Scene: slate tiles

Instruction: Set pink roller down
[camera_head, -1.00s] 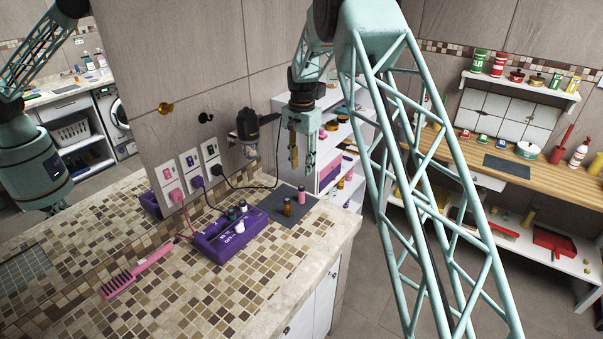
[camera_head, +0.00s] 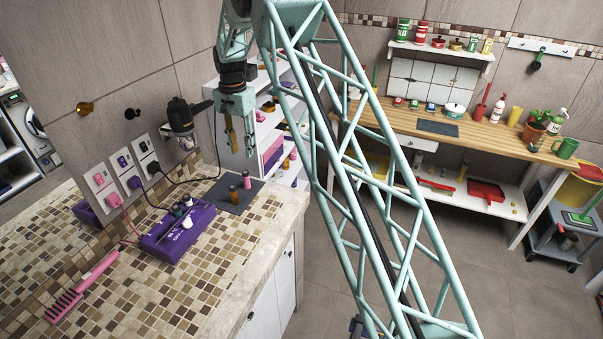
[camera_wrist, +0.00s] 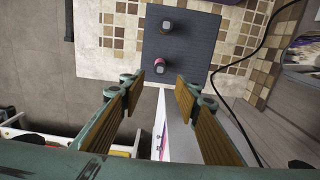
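The pink roller (camera_head: 247,180) stands upright on a dark slate-grey mat (camera_head: 226,203) near the counter's far corner. A brown roller (camera_head: 233,193) stands close beside it. In the wrist view the pink roller (camera_wrist: 158,64) is the nearer one on the mat (camera_wrist: 196,45), and the other roller (camera_wrist: 167,28) is farther up. My gripper (camera_head: 240,150) points down above the far end of the counter, over the pink roller in the picture. In the wrist view my gripper (camera_wrist: 160,92) is open, with nothing between its fingers; the pink roller lies beyond the tips.
A purple roller base (camera_head: 178,228) with a few rollers stands left of the mat, with cords to wall sockets. A pink comb (camera_head: 80,288) lies farther left. A black hair dryer (camera_head: 181,118) hangs on the wall. White shelves (camera_head: 268,135) stand behind the counter.

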